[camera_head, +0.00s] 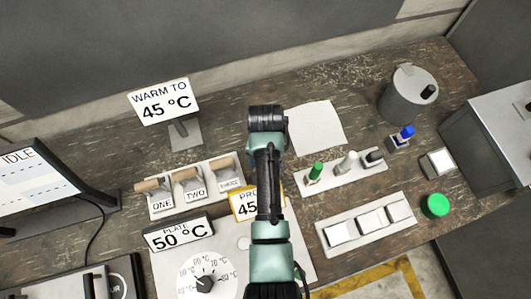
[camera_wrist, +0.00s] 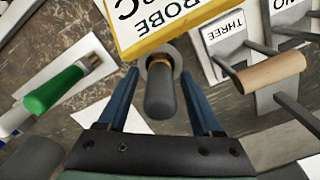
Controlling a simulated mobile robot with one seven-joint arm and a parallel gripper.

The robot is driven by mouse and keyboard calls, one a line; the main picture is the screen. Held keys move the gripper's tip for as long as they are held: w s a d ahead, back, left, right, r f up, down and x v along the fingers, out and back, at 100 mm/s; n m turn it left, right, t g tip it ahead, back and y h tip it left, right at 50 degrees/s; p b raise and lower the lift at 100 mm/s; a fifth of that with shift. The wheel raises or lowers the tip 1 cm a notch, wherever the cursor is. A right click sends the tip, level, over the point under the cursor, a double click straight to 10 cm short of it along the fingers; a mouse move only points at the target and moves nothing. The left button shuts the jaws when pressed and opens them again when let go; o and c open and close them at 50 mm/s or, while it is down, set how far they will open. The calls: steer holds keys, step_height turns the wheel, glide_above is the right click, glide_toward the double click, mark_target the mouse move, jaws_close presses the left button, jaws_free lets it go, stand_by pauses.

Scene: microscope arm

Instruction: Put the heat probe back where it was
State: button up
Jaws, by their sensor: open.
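The heat probe is most likely the dark grey rounded handle (camera_wrist: 160,95) with a brass-coloured collar in the wrist view. Its far end meets a round grey metal piece beside the yellow-edged probe sign (camera_wrist: 160,22). My gripper (camera_wrist: 159,78) is open, with one blue finger on each side of the handle. I cannot tell whether either finger touches it. In the head view my arm hides the handle and my gripper; the probe sign (camera_head: 243,204), reading 45, shows partly behind the arm.
Left of my arm are three wooden-handled levers (camera_head: 190,187), the 50 °C plate sign (camera_head: 178,232) and a dial (camera_head: 206,276). Right are a rack (camera_head: 335,183) with green, white and black handles, a switch panel (camera_head: 368,224), a green button (camera_head: 435,206) and a metal pot (camera_head: 408,98).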

step_height(320, 180, up, 10)
steer(key=shift+r+b, duration=0.25)
steer(key=shift+b, duration=0.05)
steer(key=shift+r+p, duration=0.5)
steer(key=shift+r, duration=0.05)
steer(key=w+r+n+t, duration=0.1)
steer(key=w+r+t, duration=0.4)
steer(key=r, duration=0.6)
steer(key=w+r+t, duration=0.5)
steer(key=r, duration=0.5)
steer(key=w+r+n+t, duration=0.1)
steer(key=w+r+t, duration=0.4)
steer(key=r, duration=0.6)
steer(key=s+r+t, duration=0.6)
steer(key=s+r, duration=0.2)
steer(key=r, duration=0.6)
steer(key=s+r+n+t, duration=0.1)
steer(key=s+r+t, duration=0.5)
steer(key=r, duration=0.9)
steer(key=s, duration=0.2)
steer(key=shift+s+d+r, duration=0.15)
steer(key=shift+s+r, duration=0.15)
steer(key=shift+s, duration=0.1)
